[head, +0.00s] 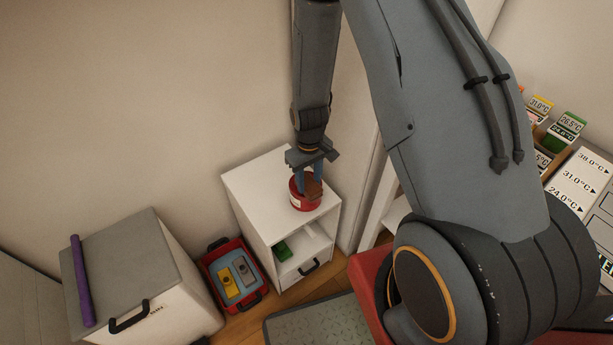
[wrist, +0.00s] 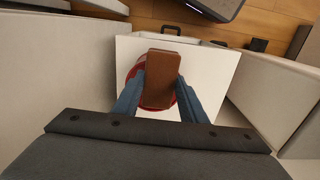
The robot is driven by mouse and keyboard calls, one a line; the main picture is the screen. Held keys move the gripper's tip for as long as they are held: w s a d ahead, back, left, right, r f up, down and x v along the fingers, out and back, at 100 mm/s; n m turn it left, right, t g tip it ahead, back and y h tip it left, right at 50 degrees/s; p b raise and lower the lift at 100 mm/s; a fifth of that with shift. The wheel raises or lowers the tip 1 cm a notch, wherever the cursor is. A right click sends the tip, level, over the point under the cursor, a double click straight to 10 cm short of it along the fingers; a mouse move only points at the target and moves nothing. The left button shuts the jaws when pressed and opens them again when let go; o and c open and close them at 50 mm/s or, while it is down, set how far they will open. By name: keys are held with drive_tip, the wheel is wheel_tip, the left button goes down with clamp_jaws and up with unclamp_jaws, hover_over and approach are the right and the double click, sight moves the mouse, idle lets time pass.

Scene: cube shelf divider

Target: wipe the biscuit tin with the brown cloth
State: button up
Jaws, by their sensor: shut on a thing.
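The biscuit tin (head: 297,199) is red and round with a pale label. It stands upright on top of the white cube shelf unit (head: 258,187); in the wrist view its red rim (wrist: 141,66) shows around the cloth. The brown cloth (head: 314,189) looks like a folded block, and it also shows in the wrist view (wrist: 161,80). My gripper (head: 312,176) points down over the tin. Its blue fingers are shut on the brown cloth, which is at the tin's top. Whether the cloth touches the lid is hidden.
The unit has an open compartment with a green item (head: 283,250) inside. A red crate (head: 213,266) with yellow and grey items stands on the floor to its left. Further left is a grey-topped box (head: 122,245) with a purple roll (head: 81,280). Walls stand close behind the unit.

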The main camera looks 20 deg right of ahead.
drive_tip(key=shift+w+a+f+b, duration=0.1)
drive_tip(key=shift+w+a+b, duration=0.1)
drive_tip(key=shift+w, duration=0.4)
drive_tip(key=shift+w+a+f+b, duration=0.1)
drive_tip(key=shift+w+a, duration=0.05)
drive_tip(key=shift+w, duration=0.4)
idle(0.4)
drive_tip(key=shift+r, duration=0.2)
drive_tip(key=shift+r+p, duration=0.7)
drive_tip(key=shift+r, duration=0.05)
